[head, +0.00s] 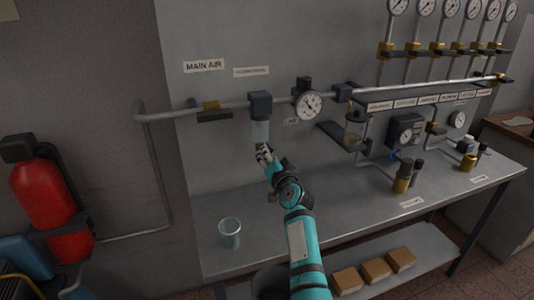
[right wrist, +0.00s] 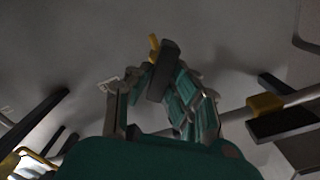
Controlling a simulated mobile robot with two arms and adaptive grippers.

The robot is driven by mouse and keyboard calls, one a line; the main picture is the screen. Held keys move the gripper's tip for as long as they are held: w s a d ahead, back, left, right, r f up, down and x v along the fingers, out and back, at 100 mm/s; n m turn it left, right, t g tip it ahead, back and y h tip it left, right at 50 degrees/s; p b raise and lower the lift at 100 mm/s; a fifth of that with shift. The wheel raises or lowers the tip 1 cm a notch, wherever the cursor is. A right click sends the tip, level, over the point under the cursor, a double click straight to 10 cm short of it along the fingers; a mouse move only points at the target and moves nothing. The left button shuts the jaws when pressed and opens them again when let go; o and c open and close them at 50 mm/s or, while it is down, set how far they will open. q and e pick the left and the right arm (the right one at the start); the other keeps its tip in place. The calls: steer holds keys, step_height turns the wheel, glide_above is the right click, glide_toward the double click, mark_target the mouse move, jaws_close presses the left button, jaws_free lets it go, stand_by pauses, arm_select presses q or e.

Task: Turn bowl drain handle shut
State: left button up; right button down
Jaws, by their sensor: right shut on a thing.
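The filter bowl (head: 261,132) is a clear, pale cylinder hanging under a dark block on the main air pipe. My right gripper (head: 263,152) is directly below the bowl in the head view and covers the drain there. In the right wrist view, a dark bar-shaped drain handle (right wrist: 163,72) with a small brass piece (right wrist: 153,47) at its far end sits between the fingers of my right gripper (right wrist: 160,85). The gripper is shut on this handle. The handle's exact angle to the drain is hard to tell. My left gripper is not in view.
A clear cup (head: 230,233) stands on the grey bench (head: 345,217), left of my right arm. A pressure gauge (head: 308,105) and a lubricator bowl (head: 355,132) are to the right. A black-handled main air valve (head: 213,116) is left of the bowl. A red extinguisher (head: 45,198) stands far left.

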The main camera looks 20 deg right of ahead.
steer(key=shift+d+f+m+p, duration=0.1)
steer(key=shift+m+p, duration=0.55)
steer(key=shift+m, duration=1.9)
steer(key=shift+d+m+p, duration=0.1)
steer(key=shift+m+p, duration=0.5)
steer(key=shift+m, duration=1.95)
steer(key=c, duration=1.2)
jaws_free()
steer(key=shift+f, duration=0.1)
steer(key=shift+c, duration=0.2)
